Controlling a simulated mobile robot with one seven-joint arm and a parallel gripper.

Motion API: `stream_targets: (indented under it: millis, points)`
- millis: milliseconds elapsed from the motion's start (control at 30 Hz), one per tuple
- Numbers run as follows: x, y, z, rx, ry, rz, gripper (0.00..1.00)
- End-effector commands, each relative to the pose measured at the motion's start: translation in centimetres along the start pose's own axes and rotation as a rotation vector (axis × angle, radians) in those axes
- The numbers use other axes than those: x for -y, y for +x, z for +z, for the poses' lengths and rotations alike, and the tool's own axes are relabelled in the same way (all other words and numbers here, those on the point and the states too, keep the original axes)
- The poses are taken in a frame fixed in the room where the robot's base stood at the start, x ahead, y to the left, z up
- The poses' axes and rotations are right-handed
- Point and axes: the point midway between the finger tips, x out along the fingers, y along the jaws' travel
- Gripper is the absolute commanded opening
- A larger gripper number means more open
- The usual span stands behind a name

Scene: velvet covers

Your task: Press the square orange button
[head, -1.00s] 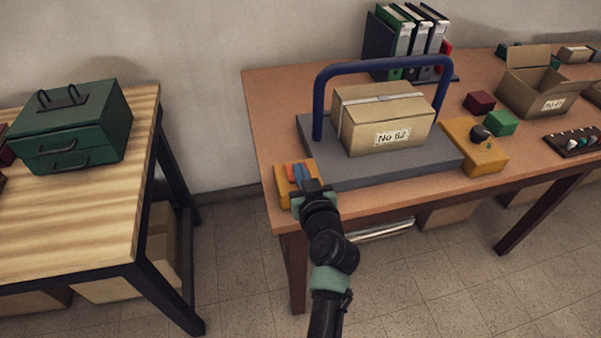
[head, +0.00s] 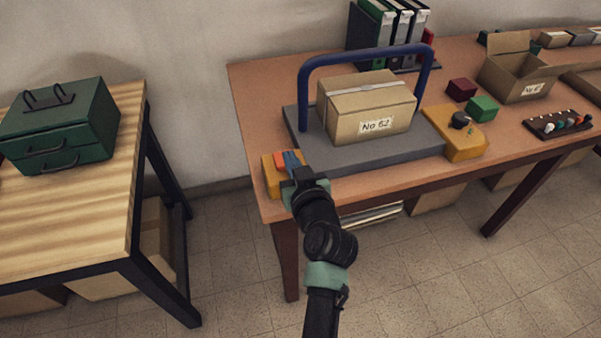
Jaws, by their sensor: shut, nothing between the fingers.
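The square orange button (head: 281,159) sits on top of a yellow block (head: 271,178) at the near left corner of the table, beside a grey platform. My gripper (head: 291,158) has blue fingers, shut and empty, just at the right side of the button. The fingers and wrist hide part of the block. I cannot tell whether the fingertips touch the button.
The grey platform (head: 352,155) carries a blue arch (head: 365,53) and a cardboard box (head: 366,105). A second yellow block (head: 456,137) with a black knob (head: 460,120) stands right of it. A wooden table (head: 70,220) with a green toolbox (head: 60,125) is at left.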

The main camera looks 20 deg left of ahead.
Motion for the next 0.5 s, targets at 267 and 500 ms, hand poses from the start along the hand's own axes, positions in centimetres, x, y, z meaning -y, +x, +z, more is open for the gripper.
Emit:
stream_targets:
  millis: [267, 500]
  points:
    - [-0.1, -4.8, -0.2, -0.006, 0.0, 0.003, 0.0]
    - [-0.1, -6.7, -0.2, -0.005, 0.0, 0.001, 0.0]
